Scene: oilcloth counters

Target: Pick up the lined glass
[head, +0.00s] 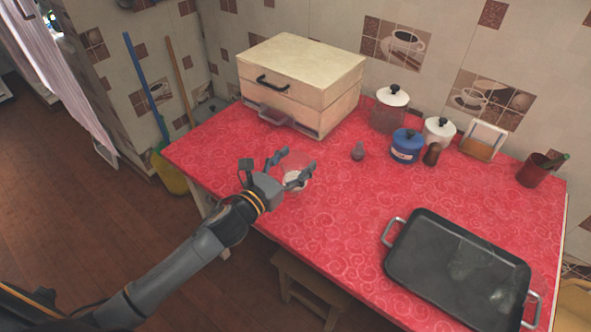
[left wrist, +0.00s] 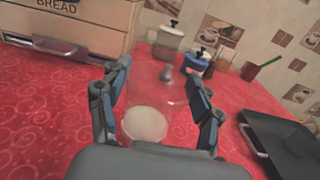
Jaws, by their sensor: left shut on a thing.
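The lined glass (left wrist: 145,122) is a clear tumbler with a whitish bottom, between the fingers of my left gripper (left wrist: 157,105) in the left wrist view. In the head view the glass (head: 294,180) shows at the fingertips of my left gripper (head: 290,170), over the left part of the red counter. The fingers stand on both sides of the glass and are shut on it. Whether the glass touches the cloth I cannot tell. My right gripper is not in view.
A bread box (head: 290,85) stands at the back left of the red counter (head: 330,220). Several jars, including a blue one (head: 406,147), stand along the back. A small grey shaker (head: 358,152) is near them. A black tray (head: 455,272) lies front right. The middle is clear.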

